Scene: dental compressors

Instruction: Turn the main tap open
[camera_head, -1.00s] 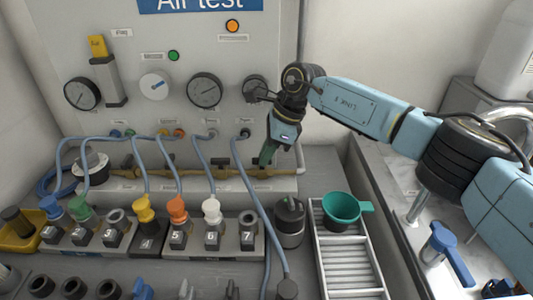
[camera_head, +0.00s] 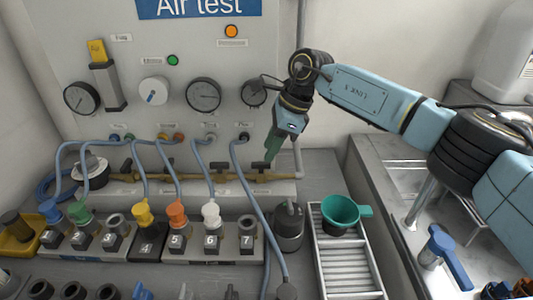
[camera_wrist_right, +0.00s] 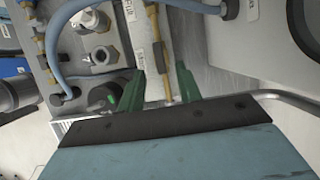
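A brass pipe (camera_head: 205,176) runs along the foot of the grey test panel, with small black tap handles (camera_head: 168,164) on it. Which one is the main tap I cannot tell; no readable label marks it. My right gripper (camera_head: 271,150) points down over the pipe's right end, its green fingers hiding part of what lies behind. In the right wrist view its two fingers (camera_wrist_right: 161,88) stand apart with a pale labelled ledge and the brass pipe (camera_wrist_right: 156,45) beyond the gap. Nothing is clearly held. My left gripper is not in view.
Blue hoses (camera_head: 250,190) run from the panel to a numbered socket block (camera_head: 190,248). A sink with a blue-handled tap (camera_head: 447,255) is at right.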

